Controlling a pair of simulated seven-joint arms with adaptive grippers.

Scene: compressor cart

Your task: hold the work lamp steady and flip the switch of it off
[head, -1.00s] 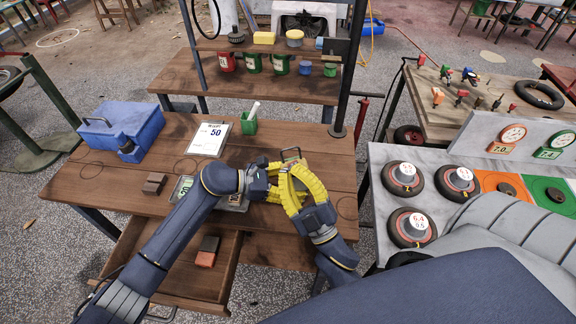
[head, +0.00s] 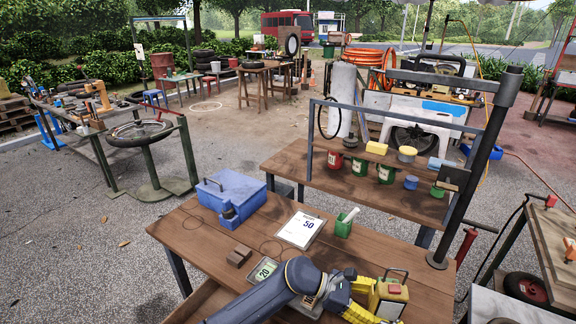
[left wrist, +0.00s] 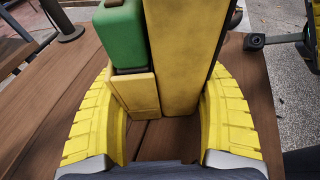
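The work lamp (head: 388,297) is a yellow box with a handle and a small red part on top, standing on the wooden workbench (head: 200,250). In the left wrist view its yellow body (left wrist: 180,55) and a green part (left wrist: 122,38) fill the middle. I cannot make out the switch. A yellow ribbed edge at the far right of that view (left wrist: 311,42) looks like my right gripper, mostly cut off.
A small display reading 20 (head: 264,270), a brown block (head: 239,255), a price sheet (head: 300,230), a green cup (head: 344,225) and a blue toolbox (head: 231,190) stand left of and behind the lamp. A dark post (head: 470,180) rises at the bench's right.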

